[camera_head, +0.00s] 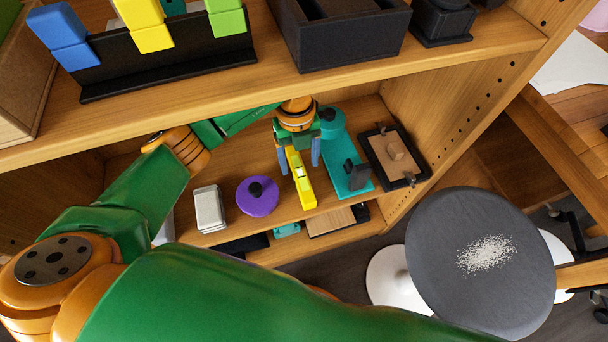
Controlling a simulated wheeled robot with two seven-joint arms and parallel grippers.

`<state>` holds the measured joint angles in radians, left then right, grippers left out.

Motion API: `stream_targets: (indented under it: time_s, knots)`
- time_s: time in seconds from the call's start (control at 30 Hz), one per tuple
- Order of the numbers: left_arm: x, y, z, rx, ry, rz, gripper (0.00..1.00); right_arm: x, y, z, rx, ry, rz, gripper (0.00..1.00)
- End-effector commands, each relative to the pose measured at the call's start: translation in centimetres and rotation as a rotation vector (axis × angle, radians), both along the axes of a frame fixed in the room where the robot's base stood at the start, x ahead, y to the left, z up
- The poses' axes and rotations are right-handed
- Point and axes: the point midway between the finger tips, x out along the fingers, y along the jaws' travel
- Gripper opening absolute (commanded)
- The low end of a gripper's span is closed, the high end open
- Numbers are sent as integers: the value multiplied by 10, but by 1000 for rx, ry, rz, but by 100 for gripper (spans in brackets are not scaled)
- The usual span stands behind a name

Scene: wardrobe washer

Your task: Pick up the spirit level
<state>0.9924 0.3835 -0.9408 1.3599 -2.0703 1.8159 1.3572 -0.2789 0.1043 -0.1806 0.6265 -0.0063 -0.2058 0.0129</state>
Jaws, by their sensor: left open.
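The spirit level (305,193) is a yellow bar lying on the middle wooden shelf, its near end at the shelf's front. My left gripper (299,168) reaches in from the left, under the upper shelf. Its blue-grey fingers are open, one on each side of the level's far part. I cannot tell whether they touch it. The gripper body hides the level's far end. My right gripper is not in view.
A purple round object (257,196) and a grey block (209,209) stand left of the level. A teal tool (337,150) is close on its right, then a black tray (410,165). The upper shelf (180,100) overhangs my arm. A round grey table (440,260) stands at right.

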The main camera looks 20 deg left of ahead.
Motion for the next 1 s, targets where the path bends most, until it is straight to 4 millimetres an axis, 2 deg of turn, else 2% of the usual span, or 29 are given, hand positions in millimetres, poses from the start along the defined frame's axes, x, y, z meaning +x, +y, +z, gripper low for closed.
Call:
stream_targets:
  time_s: [0.03,0.13,0.37,0.4,0.67,1.0]
  knots:
    - [-2,1,-13,0,5,0,72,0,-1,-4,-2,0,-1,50]
    - [-3,-1,-28,-2,4,-1,72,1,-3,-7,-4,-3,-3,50]
    - [-3,-1,-32,-4,1,-2,72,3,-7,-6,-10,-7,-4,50]
    - [-3,-1,-32,-4,1,-2,70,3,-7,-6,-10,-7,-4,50]
    - [-3,-1,-32,-4,1,-2,0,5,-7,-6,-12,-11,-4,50]
    - [-4,-2,-29,-4,1,-3,0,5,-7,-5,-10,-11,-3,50]
